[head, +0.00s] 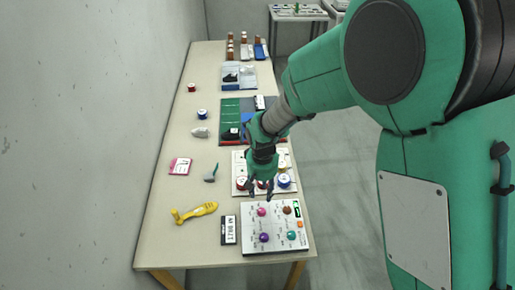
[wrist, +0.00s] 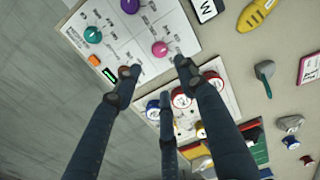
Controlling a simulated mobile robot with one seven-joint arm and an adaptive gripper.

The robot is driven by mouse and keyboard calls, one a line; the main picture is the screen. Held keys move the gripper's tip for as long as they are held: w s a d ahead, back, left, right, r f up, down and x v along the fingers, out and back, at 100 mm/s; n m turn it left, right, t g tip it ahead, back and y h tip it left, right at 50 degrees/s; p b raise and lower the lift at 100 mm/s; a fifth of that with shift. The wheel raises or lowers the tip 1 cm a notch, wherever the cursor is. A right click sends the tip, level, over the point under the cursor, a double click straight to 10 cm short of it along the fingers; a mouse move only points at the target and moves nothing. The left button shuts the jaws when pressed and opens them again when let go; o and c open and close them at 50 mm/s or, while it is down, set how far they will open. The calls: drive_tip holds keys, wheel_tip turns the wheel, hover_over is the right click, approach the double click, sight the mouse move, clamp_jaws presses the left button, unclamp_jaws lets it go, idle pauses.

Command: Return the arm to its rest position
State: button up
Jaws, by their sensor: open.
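My green arm reaches over the long table (head: 160,235) from the right in the head view. My gripper (head: 261,190) points down, above the area between the knob panel (head: 285,240) and the white board with round tins (head: 238,160). In the wrist view its dark fingers (wrist: 160,85) are spread apart with nothing between them. The knob panel (wrist: 150,50) and the tins (wrist: 181,98) lie below the fingers, apart from them. The gripper hides part of the tin board in the head view.
A green tray (head: 230,108) and more parts stand farther back. A wall borders the left; open floor (head: 335,190) lies right.

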drive_tip(key=s+d+r+m+t, duration=0.1)
drive_tip(key=s+d+r, duration=0.25)
drive_tip(key=r, duration=0.55)
drive_tip(key=s+d+r+t, duration=0.25)
drive_tip(key=d+r, duration=0.25)
drive_tip(key=r, duration=0.5)
drive_tip(key=s+d+r+t+b, duration=0.1)
drive_tip(key=s+d+r, duration=0.2)
drive_tip(key=s+r, duration=0.2)
drive_tip(key=s+d+r+m+t, duration=0.1)
drive_tip(key=s+d+r, duration=0.2)
drive_tip(key=s, duration=0.7)
wheel_tip(320, 180, up, 3)
drive_tip(key=shift+d+f+b, duration=0.15)
drive_tip(key=shift+d+b, duration=0.1)
drive_tip(key=shift+b, duration=0.1)
